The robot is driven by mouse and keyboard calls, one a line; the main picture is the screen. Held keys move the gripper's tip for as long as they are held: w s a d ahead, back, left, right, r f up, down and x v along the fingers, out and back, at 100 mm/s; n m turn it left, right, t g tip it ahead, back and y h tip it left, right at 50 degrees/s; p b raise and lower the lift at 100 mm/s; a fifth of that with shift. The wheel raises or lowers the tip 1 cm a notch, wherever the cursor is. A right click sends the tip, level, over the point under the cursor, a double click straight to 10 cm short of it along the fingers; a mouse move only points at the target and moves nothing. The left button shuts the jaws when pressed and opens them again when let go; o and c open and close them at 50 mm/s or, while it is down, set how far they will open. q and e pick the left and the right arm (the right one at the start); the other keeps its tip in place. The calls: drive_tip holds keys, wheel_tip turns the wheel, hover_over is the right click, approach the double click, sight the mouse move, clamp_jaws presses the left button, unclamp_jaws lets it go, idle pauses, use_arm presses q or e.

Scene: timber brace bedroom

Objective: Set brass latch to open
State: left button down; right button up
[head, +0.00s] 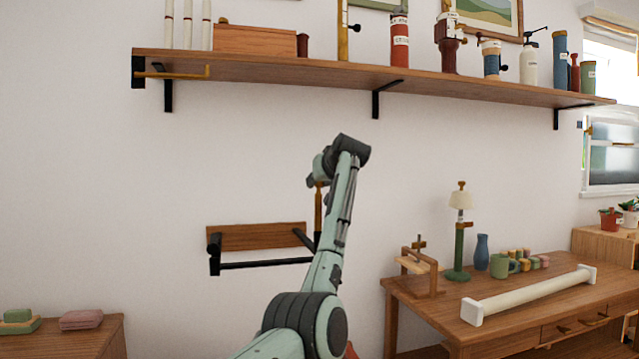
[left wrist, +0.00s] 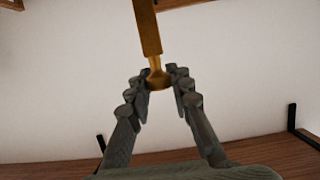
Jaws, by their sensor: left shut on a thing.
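A brass latch (head: 318,210) shows as an upright bar at the right end of the small wooden wall piece with black brackets. My left gripper (head: 319,180) is at its upper end, partly hidden behind my own wrist. In the left wrist view, the brass bar (left wrist: 148,28) comes down from the top and narrows to a rounded end. The fingertips of my left gripper (left wrist: 159,77) are shut around that end, one on each side. The latch's mount is not clear in either view. My right gripper is not in view.
A long wooden shelf (head: 340,75) with bottles and jars runs above the arm, with a brass bar (head: 180,74) at its left end. The small wooden wall piece (head: 258,237) is left of the arm. A desk (head: 400,288) with a lamp stands right.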

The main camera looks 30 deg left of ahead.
use_arm(q)
drive_tip(key=shift+w+a+f+g+h, duration=0.25)
drive_tip(key=shift+a+f+g+h, duration=0.05)
drive_tip(key=shift+g, duration=0.1)
drive_tip(key=shift+f, duration=0.1)
drive_tip(key=c, duration=1.4)
unclamp_jaws()
drive_tip(key=shift+o, duration=0.2)
drive_tip(key=shift+r, duration=0.2)
drive_tip(key=shift+s+d+r, duration=0.15)
drive_tip(key=v, duration=1.1)
drive_tip(key=shift+s+d, duration=0.2)
